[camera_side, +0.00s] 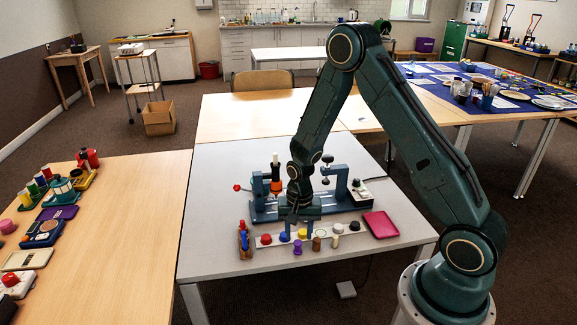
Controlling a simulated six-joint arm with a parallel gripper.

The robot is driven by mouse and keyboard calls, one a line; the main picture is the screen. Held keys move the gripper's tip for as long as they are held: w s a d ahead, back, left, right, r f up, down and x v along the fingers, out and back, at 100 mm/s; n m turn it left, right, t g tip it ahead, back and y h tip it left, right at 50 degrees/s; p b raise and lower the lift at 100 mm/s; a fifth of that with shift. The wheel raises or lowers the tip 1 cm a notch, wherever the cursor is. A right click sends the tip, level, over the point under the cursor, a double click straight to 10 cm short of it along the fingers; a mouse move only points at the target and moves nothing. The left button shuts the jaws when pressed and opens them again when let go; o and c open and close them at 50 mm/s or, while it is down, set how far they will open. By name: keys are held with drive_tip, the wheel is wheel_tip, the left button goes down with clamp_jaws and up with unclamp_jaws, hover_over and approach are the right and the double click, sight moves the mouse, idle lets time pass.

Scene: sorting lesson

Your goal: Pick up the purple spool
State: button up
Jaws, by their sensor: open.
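The purple spool (298,247) stands upright on the grey table, in front of the white strip with coloured pieces. My gripper (301,226) points down above and behind the spool in the picture, its jaws apart. No thing shows between the jaws, though the fingertips are small here and overlap the row of pieces. The gap between the fingertips and the spool cannot be judged from this view.
A brown piece (316,243) and a yellow one (335,241) stand right of the spool. A blue machine (262,211) is behind, a red tray (380,224) at right, and a small caddy (245,241) at left. The grey table's front (290,272) is clear.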

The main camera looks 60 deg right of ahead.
sight(298, 242)
drive_tip(key=shift+w+f, duration=0.1)
drive_tip(key=shift+f, duration=2.4)
drive_tip(key=shift+c, duration=0.4)
drive_tip(key=c, duration=0.8)
